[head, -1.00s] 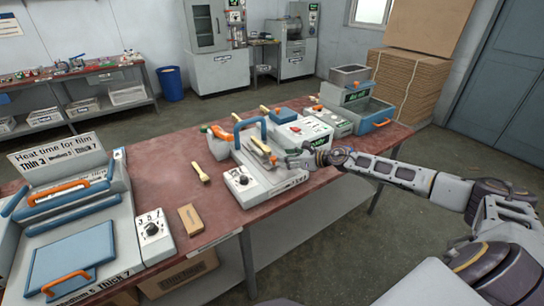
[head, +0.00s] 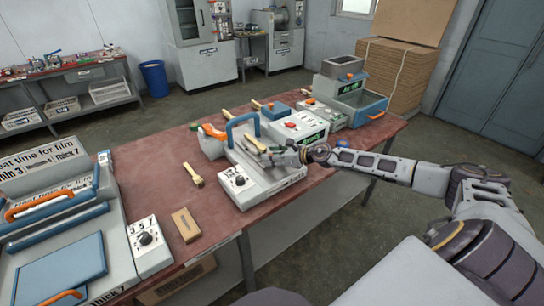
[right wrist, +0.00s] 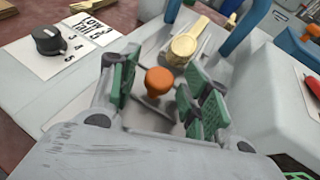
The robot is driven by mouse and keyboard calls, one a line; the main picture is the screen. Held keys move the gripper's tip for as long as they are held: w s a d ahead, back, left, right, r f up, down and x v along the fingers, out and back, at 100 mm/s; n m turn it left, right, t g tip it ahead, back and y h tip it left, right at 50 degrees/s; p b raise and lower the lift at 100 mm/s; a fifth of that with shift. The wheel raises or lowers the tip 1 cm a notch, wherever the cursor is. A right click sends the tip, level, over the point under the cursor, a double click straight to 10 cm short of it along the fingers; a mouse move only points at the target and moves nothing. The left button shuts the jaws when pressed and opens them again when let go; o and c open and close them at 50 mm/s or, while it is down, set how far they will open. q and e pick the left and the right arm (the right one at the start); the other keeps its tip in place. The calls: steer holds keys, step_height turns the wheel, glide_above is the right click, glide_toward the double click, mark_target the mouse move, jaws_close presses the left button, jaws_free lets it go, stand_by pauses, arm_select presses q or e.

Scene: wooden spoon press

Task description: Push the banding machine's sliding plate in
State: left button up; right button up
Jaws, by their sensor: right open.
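The grey machine (head: 262,182) with a dial and a blue hoop handle stands mid-table; I take it as the banding machine. In the right wrist view its metal plate (right wrist: 150,116) carries an orange knob (right wrist: 158,80), and a wooden spoon (right wrist: 184,46) lies beyond the knob. My right gripper (head: 284,156) is over the machine's right side. In the right wrist view its green-padded fingers (right wrist: 160,92) are open, one on each side of the orange knob, with gaps visible. Contact low on the knob is hidden. My left gripper is out of view.
A film sealer (head: 60,235) fills the table's left end. A wooden spoon (head: 194,175) and a small brown block (head: 186,225) lie left of the machine. A white unit with a red button (head: 292,126) and a grey-green machine (head: 352,100) stand behind it to the right.

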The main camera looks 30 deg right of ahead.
mark_target(263, 145)
jaws_close()
steer(key=shift+w, duration=0.4)
steer(key=shift+w+r+p, duration=0.1)
steer(key=shift+w+p, duration=0.2)
steer(key=shift+w, duration=1.45)
steer(key=shift+w+a, duration=0.2)
steer(key=shift+w, duration=1.6)
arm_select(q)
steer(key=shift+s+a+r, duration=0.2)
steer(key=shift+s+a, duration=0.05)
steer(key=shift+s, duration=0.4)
arm_select(e)
steer(key=shift+r, duration=0.1)
